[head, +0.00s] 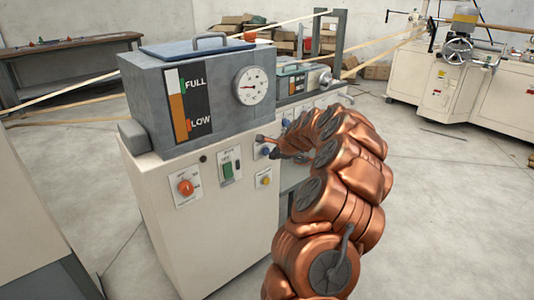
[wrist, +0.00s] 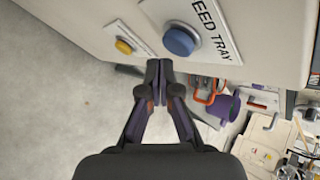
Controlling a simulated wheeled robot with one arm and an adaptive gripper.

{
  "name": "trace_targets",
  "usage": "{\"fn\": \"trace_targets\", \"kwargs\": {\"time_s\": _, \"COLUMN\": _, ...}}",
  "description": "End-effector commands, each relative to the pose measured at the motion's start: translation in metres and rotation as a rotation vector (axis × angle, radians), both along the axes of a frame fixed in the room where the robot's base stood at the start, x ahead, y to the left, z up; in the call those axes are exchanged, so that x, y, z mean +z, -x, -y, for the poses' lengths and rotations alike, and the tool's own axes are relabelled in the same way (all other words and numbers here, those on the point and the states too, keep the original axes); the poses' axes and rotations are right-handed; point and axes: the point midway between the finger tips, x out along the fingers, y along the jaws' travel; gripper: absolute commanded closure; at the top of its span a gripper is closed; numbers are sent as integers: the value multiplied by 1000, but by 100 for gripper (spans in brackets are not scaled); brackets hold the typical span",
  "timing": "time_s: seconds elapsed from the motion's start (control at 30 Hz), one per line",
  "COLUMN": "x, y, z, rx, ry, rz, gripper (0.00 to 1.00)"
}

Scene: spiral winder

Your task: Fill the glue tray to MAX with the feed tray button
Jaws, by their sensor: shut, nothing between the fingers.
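The blue feed tray button (wrist: 180,41) sits on a white plate lettered "FEED TRAY" in the wrist view. In the head view, a blue button (head: 265,152) shows on the cabinet front beside my arm's end. My gripper (wrist: 160,68) is shut and empty, its tips just below the button in the picture; I cannot tell whether they touch the panel. A smaller greenish box (head: 291,70) with a level strip stands behind the big tank; it may be the glue tray. No MAX mark is legible.
The grey tank (head: 150,100) has a FULL/LOW strip, orange partway up, and a dial (head: 250,86). A red-orange knob (head: 185,187), green switch (head: 227,170) and yellow button (head: 264,180) are on the cabinet (head: 215,235). A yellow button (wrist: 124,46) is left of my fingers.

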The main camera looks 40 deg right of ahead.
Motion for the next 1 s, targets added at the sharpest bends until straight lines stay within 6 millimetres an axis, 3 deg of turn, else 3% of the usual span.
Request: {"fn": "trace_targets", "kwargs": {"time_s": 1.0, "x": 0, "y": -9, "z": 0, "rx": 0, "ry": 0, "rz": 0, "gripper": 100}}
